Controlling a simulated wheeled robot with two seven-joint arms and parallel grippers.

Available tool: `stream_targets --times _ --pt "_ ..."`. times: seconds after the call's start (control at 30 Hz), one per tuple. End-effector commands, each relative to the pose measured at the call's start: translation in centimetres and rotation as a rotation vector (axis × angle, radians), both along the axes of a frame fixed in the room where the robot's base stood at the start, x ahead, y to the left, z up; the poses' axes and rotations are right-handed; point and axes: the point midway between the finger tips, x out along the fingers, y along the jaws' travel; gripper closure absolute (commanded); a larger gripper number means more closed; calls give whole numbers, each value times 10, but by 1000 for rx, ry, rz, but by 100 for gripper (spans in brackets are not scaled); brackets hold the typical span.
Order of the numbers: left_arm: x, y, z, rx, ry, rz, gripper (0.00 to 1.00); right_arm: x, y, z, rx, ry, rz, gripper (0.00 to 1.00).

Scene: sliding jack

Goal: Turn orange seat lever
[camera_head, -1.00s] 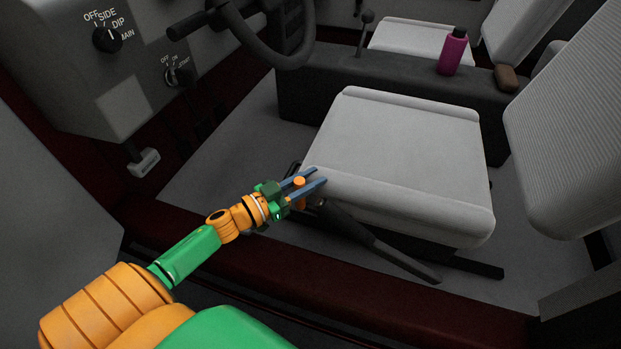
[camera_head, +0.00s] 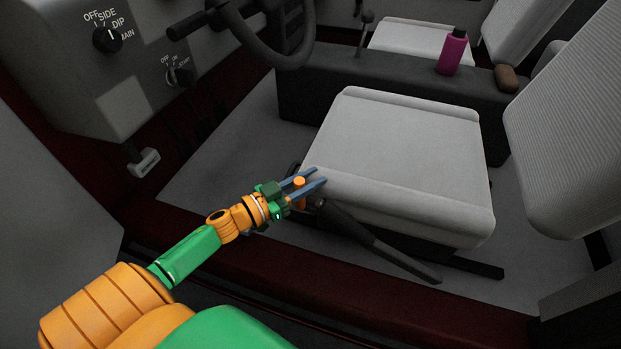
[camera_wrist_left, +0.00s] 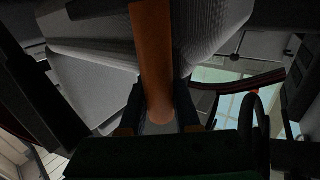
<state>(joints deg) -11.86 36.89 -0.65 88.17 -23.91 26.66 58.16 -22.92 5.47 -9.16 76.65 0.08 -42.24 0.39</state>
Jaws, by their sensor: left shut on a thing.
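The orange seat lever (camera_head: 299,182) stands at the front left corner of the grey seat cushion (camera_head: 400,150). My left gripper (camera_head: 305,184) has its two blue-grey fingers on either side of the lever and is shut on it. In the left wrist view the orange lever (camera_wrist_left: 154,60) runs down the middle of the picture and ends between the fingers (camera_wrist_left: 160,112). The lower part of the lever is partly hidden by the fingers in the head view. My right gripper is not in view.
A dark handbrake-like bar (camera_head: 375,240) lies beside the seat, close to my gripper. The steering wheel (camera_head: 270,40) and dashboard (camera_head: 75,70) are at upper left. A purple bottle (camera_head: 453,52) and a brown block (camera_head: 506,77) rest on the dark console. The dark red sill (camera_head: 420,308) runs along the front.

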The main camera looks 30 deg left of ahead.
Motion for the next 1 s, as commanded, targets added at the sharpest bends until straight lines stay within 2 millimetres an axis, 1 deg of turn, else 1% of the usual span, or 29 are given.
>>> stream_targets --times 0.17,0.27,0.47,0.53,0.57,0.6,0.7,0.8,0.9,1.0 --pt "0 -1 1 6 4 -1 100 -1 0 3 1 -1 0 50" --pt "0 -4 10 35 11 -1 100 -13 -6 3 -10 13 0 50" --pt "3 -15 26 159 41 -1 100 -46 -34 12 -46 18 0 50" --pt "5 -21 34 211 54 -1 100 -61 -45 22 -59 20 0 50" --pt "5 -23 37 239 61 0 100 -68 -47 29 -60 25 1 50" --pt "6 -27 40 276 68 0 100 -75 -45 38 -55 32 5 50" --pt "8 -36 42 357 87 -1 100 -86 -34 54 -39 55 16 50" --pt "10 -42 41 415 102 0 100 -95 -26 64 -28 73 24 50" --pt "11 -46 39 448 108 -1 100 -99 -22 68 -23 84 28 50" --pt "11 -47 36 461 110 0 100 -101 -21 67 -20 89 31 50"
